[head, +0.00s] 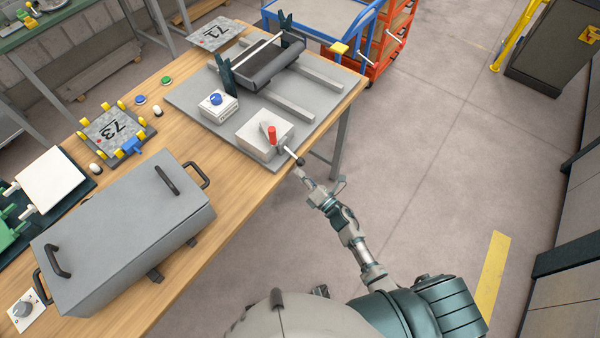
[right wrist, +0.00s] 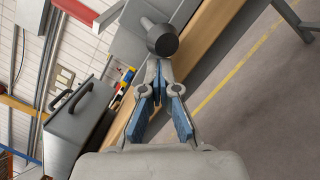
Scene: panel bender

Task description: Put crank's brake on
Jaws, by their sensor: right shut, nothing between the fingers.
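The panel bender's grey base plate (head: 185,98) lies on the wooden bench, with a dark roller (head: 272,66) between two dark uprights. At the plate's near corner is a light grey box (head: 257,122) with a red-gripped lever (head: 272,134) standing up from it. A rod with a black ball knob (head: 300,161) sticks out from the box over the bench edge. My right gripper (head: 302,174) is shut and empty just below this knob. In the right wrist view the dark knob (right wrist: 162,40) is just beyond the fingertips (right wrist: 157,68); contact cannot be told. My left gripper is out of view.
A white box with a blue button (head: 217,103) is on the plate. A big grey lidded case (head: 125,235) with black handles and a plate marked 73 (head: 115,130) are on the bench. A blue cart (head: 325,20) is behind.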

